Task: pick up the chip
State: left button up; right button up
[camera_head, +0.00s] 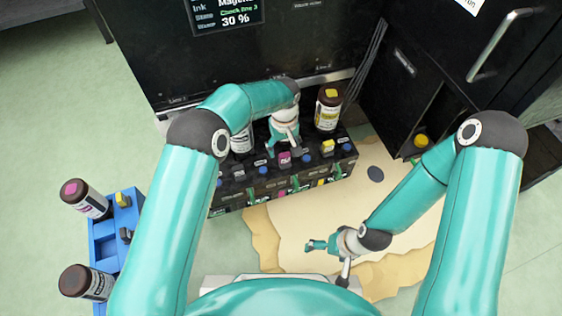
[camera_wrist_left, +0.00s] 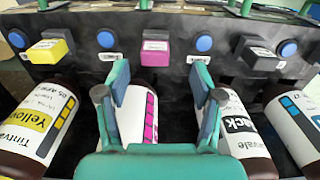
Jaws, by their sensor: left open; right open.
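A magenta chip (camera_head: 284,158) sits in the front of the black bottle rack (camera_head: 262,190). It also shows in the left wrist view (camera_wrist_left: 155,53), between a yellow chip (camera_wrist_left: 48,50) and a black chip (camera_wrist_left: 258,53). My left gripper (camera_head: 287,146) is above the rack, close to the magenta chip. In the left wrist view its two fingers (camera_wrist_left: 160,88) are spread and empty, with a magenta-labelled bottle (camera_wrist_left: 138,118) partly hidden behind them. My right gripper (camera_head: 320,245) is open and empty over the pale floor patch. More chips, one yellow (camera_head: 122,199) and one dark (camera_head: 125,235), are in the blue tray (camera_head: 106,250).
Bottles stand close in the rack, including a yellow-labelled one (camera_head: 328,108). Blue round buttons (camera_wrist_left: 204,43) flank the chips. Two bottles (camera_head: 86,198) are at the blue tray. A dark cabinet (camera_head: 480,85) stands at right. The pale patch (camera_head: 300,215) is mostly clear.

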aim_at(284, 156)
pick_arm(q)
jog(key=shift+f, duration=0.7)
jog(key=f+b, duration=0.2)
jog(key=f, duration=0.1)
jog(key=f+b, duration=0.1)
jog(key=f, duration=0.1)
jog(key=shift+w+d+f, duration=0.1)
jog(key=shift+w+d, duration=0.1)
jog(key=shift+w, duration=0.05)
jog(key=shift+c, duration=0.4)
jog(key=c, duration=1)
